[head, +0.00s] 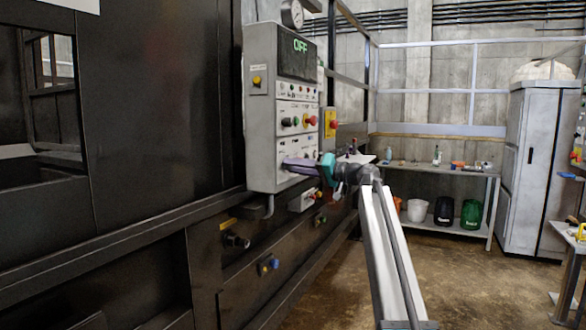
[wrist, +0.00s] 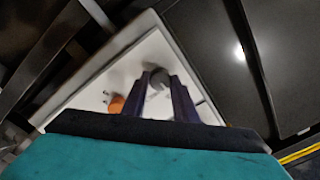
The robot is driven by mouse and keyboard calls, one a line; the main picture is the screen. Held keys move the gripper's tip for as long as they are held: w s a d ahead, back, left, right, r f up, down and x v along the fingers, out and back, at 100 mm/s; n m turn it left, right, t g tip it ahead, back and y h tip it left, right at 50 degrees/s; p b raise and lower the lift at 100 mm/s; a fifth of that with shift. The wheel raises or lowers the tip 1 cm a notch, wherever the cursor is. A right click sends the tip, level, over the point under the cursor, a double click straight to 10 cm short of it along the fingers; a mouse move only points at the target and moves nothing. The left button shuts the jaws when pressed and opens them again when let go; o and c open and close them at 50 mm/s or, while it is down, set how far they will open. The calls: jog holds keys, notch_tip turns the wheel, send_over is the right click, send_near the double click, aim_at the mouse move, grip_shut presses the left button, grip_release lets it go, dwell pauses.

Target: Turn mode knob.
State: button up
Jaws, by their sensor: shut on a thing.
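The grey control box (head: 261,140) is mounted on the dark machine, and its display (head: 297,60) reads OFF in green. My gripper (head: 288,166) reaches its lower front panel from the right, with purple fingers and a teal body. In the wrist view, my gripper (wrist: 158,82) has its two fingers on either side of a grey round knob (wrist: 158,76) on the white panel and is shut on it. I take this for the mode knob. The fingers partly cover it, and its pointer and markings cannot be read. In the head view my gripper hides it.
An orange knob (wrist: 116,103) sits close beside the fingers in the wrist view. Red, green and black controls (head: 297,121) are on the panel above my gripper, and a yellow box with a red button (head: 331,124) is to the right. A workbench (head: 430,169) and cabinet (head: 535,165) stand behind.

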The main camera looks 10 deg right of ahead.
jog(key=o, duration=1.1)
jog(key=shift+d+f, duration=0.1)
jog(key=shift+c, duration=0.2)
jog(key=shift+s, duration=0.1)
jog(key=v, duration=1.3)
jog(key=shift+s+d, duration=0.15)
jog(key=shift+d, duration=0.15)
